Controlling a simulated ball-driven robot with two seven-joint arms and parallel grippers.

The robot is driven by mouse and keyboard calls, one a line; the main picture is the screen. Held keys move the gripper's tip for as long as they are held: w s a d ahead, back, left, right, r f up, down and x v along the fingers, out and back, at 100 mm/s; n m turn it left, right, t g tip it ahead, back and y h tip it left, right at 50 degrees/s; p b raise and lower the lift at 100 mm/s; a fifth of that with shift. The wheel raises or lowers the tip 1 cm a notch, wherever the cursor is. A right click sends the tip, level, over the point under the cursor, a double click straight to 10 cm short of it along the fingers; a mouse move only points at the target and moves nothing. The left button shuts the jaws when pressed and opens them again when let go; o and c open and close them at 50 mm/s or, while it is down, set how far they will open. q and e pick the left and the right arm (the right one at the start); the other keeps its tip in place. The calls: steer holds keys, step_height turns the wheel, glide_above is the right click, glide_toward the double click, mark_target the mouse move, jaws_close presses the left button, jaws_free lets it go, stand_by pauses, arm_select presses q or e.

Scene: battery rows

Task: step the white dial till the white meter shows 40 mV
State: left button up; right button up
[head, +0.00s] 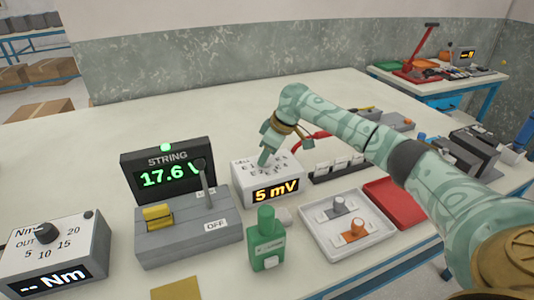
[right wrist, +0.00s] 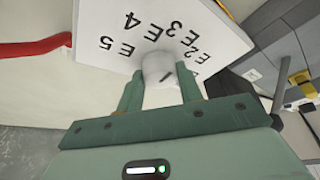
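The white meter (head: 268,182) is a white box on the bench, its front display (head: 276,191) reading "5 mV" in orange. In the right wrist view its lettered top (right wrist: 190,25) carries marks such as E2, E3, E4 and E5 around the white dial (right wrist: 158,68), a round knob with a dark pointer line. My right gripper (head: 264,162) reaches down to the meter's top and hides the dial in the head view. In the right wrist view the fingers (right wrist: 160,80) sit on both sides of the dial and appear to touch it. My left gripper is not in view.
A grey switch box (head: 190,240) with a lever and a STRING display (head: 168,172) reading 17.6 V stand left. A green bottle-shaped device (head: 267,245) stands in front. A white tray (head: 375,241) and red tray (head: 405,203) lie right. A red cable (right wrist: 35,48) runs beside the meter.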

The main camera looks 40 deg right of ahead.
steer(key=shift+r+p, duration=0.25)
steer(key=shift+p, duration=0.3)
steer(key=n+p, duration=0.2)
steer(key=p, duration=0.1)
steer(key=shift+r+y, duration=0.15)
steer(key=shift+y, duration=0.25)
steer(key=shift+n+g+p, duration=0.3)
steer(key=shift+p, duration=0.15)
steer(key=shift+w+f+n, duration=0.1)
steer(key=shift+f+n, duration=0.2)
steer(key=shift+n, duration=0.1)
steer(key=shift+f+n+g+y+b, duration=0.2)
steer(key=shift+n+g+y+b, duration=0.15)
steer(key=shift+n, duration=0.45)
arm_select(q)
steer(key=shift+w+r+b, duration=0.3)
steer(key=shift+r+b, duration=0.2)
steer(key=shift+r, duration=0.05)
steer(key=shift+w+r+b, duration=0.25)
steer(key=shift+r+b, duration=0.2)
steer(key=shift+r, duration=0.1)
arm_select(e)
steer(key=shift+w+d+n+g+y, duration=0.1)
steer(key=shift+n+g+y, duration=0.4)
steer(key=shift+n, duration=1.4)
steer(key=shift+r+g, duration=0.1)
steer(key=shift+g, duration=0.15)
